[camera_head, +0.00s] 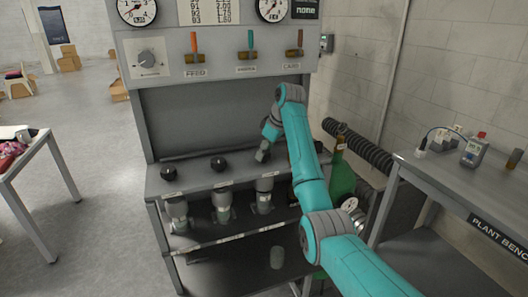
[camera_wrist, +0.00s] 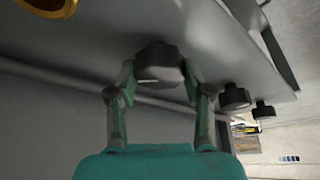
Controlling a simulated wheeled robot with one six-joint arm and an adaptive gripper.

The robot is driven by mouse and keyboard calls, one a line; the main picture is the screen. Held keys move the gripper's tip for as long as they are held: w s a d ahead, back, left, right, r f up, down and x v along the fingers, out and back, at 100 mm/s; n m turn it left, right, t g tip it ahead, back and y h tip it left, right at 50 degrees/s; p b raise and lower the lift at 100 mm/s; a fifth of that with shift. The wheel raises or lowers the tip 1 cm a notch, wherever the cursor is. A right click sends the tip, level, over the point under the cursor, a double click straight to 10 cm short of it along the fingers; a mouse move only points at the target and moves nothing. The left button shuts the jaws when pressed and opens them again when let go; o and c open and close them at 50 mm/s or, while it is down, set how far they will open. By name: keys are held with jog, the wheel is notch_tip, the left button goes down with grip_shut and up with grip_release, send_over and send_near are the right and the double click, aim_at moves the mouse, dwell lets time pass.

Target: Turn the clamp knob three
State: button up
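Clamp knobs stand in a row on the grey shelf of the washer. Two black knobs show in the head view, one at the left (camera_head: 168,173) and one in the middle (camera_head: 218,163). My gripper (camera_head: 263,154) is at the right end of this row and hides the third knob there. In the wrist view, this dark knob (camera_wrist: 160,63) sits between my two fingertips (camera_wrist: 158,75), one on each side, and they appear to touch it. The other two knobs (camera_wrist: 235,97) (camera_wrist: 263,110) show to the right in the wrist view.
Valve levers (camera_head: 251,42) and a dial (camera_head: 147,59) are on the panel above. Clear-bodied fittings (camera_head: 222,205) hang below the shelf. A ribbed black hose (camera_head: 358,147) and a green cylinder (camera_head: 342,177) are to the right, beside a plant bench (camera_head: 465,190).

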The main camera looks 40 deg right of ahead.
jog(key=c, duration=0.4)
jog(key=shift+m, duration=0.3)
jog(key=m+h, duration=0.2)
jog(key=m, duration=0.3)
jog(key=shift+a+m, duration=0.15)
jog(key=shift+m, duration=0.15)
jog(key=m+h, duration=0.1)
jog(key=m, duration=0.2)
jog(key=m+h, duration=0.1)
jog(key=m, duration=0.2)
jog(key=shift+a+g+h, duration=0.15)
jog(key=shift+g+h, duration=0.15)
jog(key=m+g, duration=0.1)
jog(key=m, duration=0.2)
jog(key=m+g+h, duration=0.1)
jog(key=m, duration=0.2)
jog(key=shift+w+m, duration=0.15)
jog(key=shift+m, duration=0.15)
jog(key=m, duration=0.2)
jog(key=m+g, duration=0.1)
jog(key=m, duration=0.1)
jog(key=shift+w+g+h, duration=0.1)
jog(key=shift+g+h, duration=0.2)
jog(key=shift+f+m+g, duration=0.1)
jog(key=shift+m+g, duration=0.4)
jog(key=shift+m, duration=1)
